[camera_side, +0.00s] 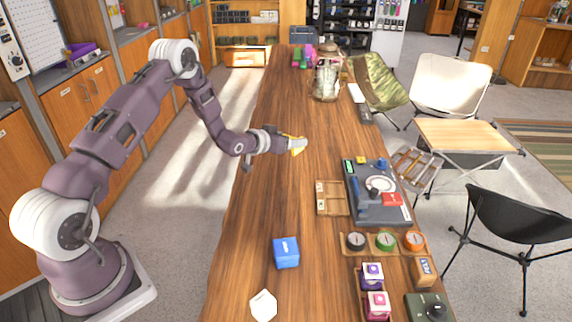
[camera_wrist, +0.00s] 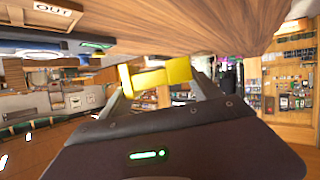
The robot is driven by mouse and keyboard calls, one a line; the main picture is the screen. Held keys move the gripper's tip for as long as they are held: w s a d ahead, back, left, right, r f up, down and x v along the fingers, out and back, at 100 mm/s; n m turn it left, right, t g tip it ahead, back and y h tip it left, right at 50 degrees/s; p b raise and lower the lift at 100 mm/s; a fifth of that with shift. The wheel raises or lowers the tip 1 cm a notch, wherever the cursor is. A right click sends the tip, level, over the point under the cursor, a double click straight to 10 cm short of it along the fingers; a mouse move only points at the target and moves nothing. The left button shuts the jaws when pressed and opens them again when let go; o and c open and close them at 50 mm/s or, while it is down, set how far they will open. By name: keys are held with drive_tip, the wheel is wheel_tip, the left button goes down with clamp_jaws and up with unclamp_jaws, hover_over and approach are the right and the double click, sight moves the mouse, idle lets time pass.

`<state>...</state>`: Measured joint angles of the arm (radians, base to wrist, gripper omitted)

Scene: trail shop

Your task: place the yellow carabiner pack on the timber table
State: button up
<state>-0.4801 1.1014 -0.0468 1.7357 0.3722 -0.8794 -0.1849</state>
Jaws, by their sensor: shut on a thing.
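My gripper (camera_side: 292,141) is shut on the yellow carabiner pack (camera_side: 298,147) and holds it over the middle of the long timber counter (camera_side: 280,200). In the wrist view the yellow pack (camera_wrist: 165,76) sits between the two fingers of my gripper (camera_wrist: 160,88). The gap between pack and counter is hard to judge in the side view; the wrist view suggests it is clear of the wood. A small folding table with a pale timber top (camera_side: 472,134) stands to the right of the counter, between chairs. Its top looks empty.
Right of my gripper on the counter are a wooden tray (camera_side: 331,198) and a dark grey station (camera_side: 378,192). A glass lantern-like jar (camera_side: 326,82) stands farther back. A blue box (camera_side: 286,252) and white block (camera_side: 263,305) are nearer. A black chair (camera_side: 515,225) stands at right.

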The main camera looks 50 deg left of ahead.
drive_tip(key=s+d+r+m+h, duration=0.1)
drive_tip(key=s+d+r, duration=0.5)
drive_tip(key=d+r, duration=0.25)
drive_tip(key=s+d+r+m+h, duration=0.1)
drive_tip(key=s+d+r, duration=0.5)
drive_tip(key=d+r, duration=0.3)
drive_tip(key=s+a+m+h, duration=0.2)
drive_tip(key=s+m+h, duration=0.1)
drive_tip(key=s, duration=0.4)
drive_tip(key=n+y, duration=0.5)
hover_over(288, 172)
wheel_tip(288, 172, down, 17)
drive_tip(key=shift+f, duration=0.2)
wheel_tip(288, 172, down, 10)
drive_tip(key=shift+r, duration=0.25)
